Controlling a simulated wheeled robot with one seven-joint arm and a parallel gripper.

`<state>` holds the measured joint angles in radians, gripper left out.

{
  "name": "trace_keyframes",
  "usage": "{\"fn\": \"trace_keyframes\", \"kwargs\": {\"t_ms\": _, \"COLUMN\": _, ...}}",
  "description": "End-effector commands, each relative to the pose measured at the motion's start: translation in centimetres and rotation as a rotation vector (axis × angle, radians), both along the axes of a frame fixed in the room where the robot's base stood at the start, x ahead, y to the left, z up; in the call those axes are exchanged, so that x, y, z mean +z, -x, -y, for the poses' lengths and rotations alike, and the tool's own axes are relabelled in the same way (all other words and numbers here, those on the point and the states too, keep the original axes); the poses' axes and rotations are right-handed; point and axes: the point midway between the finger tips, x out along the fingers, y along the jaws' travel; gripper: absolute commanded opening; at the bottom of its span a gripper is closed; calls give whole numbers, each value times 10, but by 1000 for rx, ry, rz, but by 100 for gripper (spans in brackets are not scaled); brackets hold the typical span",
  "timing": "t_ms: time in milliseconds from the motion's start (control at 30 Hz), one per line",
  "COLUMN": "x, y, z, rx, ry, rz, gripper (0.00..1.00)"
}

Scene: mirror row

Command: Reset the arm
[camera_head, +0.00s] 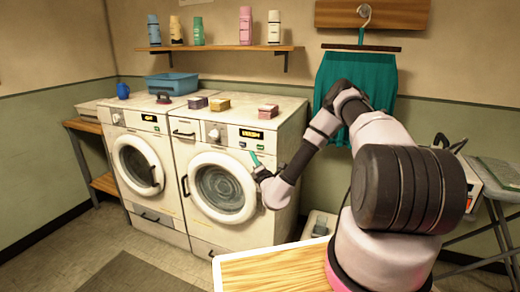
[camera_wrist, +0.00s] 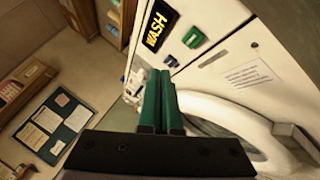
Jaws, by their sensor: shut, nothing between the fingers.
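My arm reaches out from the right of the head view, bent at the elbow. My gripper (camera_head: 256,160) is in front of the right washing machine (camera_head: 284,150), near the top of its round door. In the wrist view my gripper's two green fingers (camera_wrist: 162,76) lie together, shut and empty. I cannot tell exactly how far the fingertips are from the machine.
A second washer (camera_head: 140,165) stands at left. Small boxes (camera_head: 220,104) and a blue basin (camera_head: 172,83) sit on top. A wall shelf (camera_head: 215,48) holds bottles. A teal garment (camera_head: 338,75) hangs behind my arm.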

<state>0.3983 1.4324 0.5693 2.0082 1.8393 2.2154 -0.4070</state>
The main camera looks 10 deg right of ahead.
Motion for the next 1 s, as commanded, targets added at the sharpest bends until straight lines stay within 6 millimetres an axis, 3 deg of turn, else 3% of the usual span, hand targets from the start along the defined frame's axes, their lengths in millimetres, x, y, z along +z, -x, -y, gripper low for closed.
{"fn": "trace_keyframes", "kwargs": {"t_ms": 133, "x": 2, "y": 0, "z": -1, "rx": 4, "ry": 2, "rz": 4, "gripper": 0}}
{"fn": "trace_keyframes", "kwargs": {"t_ms": 233, "x": 19, "y": -2, "z": -8, "rx": 48, "ry": 26, "rz": 40, "gripper": 0}}
{"fn": "trace_keyframes", "kwargs": {"t_ms": 367, "x": 76, "y": 0, "z": -35, "rx": 201, "ry": 116, "rz": 158, "gripper": 0}}
{"fn": "trace_keyframes", "kwargs": {"t_ms": 467, "x": 132, "y": 15, "z": -66, "rx": 372, "ry": 230, "rz": 284, "gripper": 0}}
{"fn": "trace_keyframes", "kwargs": {"t_ms": 600, "x": 197, "y": 53, "z": -105, "rx": 606, "ry": 415, "rz": 451, "gripper": 0}}
{"fn": "trace_keyframes", "kwargs": {"t_ms": 700, "x": 231, "y": 88, "z": -126, "rx": 761, "ry": 562, "rz": 559, "gripper": 0}}
{"fn": "trace_keyframes", "kwargs": {"t_ms": 833, "x": 263, "y": 138, "z": -144, "rx": 945, "ry": 771, "rz": 689, "gripper": 0}}
{"fn": "trace_keyframes", "kwargs": {"t_ms": 1000, "x": 286, "y": 201, "z": -148, "rx": 1147, "ry": 1073, "rz": 835, "gripper": 0}}
